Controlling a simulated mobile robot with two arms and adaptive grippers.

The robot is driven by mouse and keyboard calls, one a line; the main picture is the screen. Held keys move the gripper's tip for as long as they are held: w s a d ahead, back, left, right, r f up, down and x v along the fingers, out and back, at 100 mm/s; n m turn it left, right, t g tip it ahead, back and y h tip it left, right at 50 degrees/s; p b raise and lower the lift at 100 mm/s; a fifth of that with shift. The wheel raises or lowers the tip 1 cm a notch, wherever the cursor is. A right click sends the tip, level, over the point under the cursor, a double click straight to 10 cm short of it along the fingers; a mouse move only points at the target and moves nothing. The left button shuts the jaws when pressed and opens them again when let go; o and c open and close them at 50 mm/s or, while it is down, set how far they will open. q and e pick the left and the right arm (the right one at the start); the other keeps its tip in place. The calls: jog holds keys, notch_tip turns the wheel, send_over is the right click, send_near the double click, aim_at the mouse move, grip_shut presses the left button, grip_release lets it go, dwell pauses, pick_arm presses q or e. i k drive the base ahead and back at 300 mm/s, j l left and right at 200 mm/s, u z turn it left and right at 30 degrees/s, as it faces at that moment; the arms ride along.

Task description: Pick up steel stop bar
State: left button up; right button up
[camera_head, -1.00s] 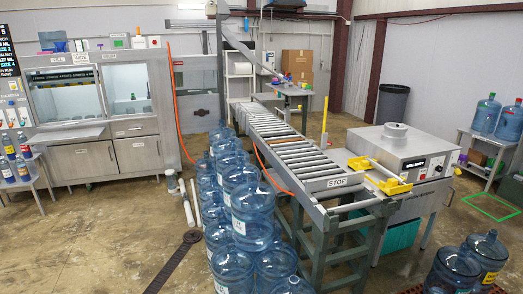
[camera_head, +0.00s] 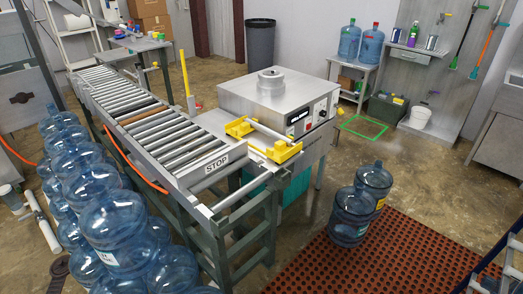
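A slim steel bar (camera_head: 268,132) lies across two yellow cradles (camera_head: 284,151) on the steel bench beside the roller conveyor's near end. The far cradle (camera_head: 240,127) holds its other end. It looks like the steel stop bar. A plate marked STOP (camera_head: 217,164) stands across the conveyor's near end, and a bare round crossbar (camera_head: 238,192) spans the frame just in front of it. Neither of my grippers is in view, so nothing is seen touching the bar.
The roller conveyor (camera_head: 150,122) runs back to the left. Clear blue jugs (camera_head: 113,232) crowd its left side. A steel machine (camera_head: 300,90) stands behind the cradles. More jugs (camera_head: 352,212) stand by a red-brown mat (camera_head: 400,255). Open floor lies right of the bench.

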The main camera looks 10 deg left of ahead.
aim_at(188, 178)
jog(key=i+l+z, duration=0.1)
jog(key=i, duration=0.35)
jog(key=i+l+z, duration=0.1)
jog(key=i, duration=0.35)
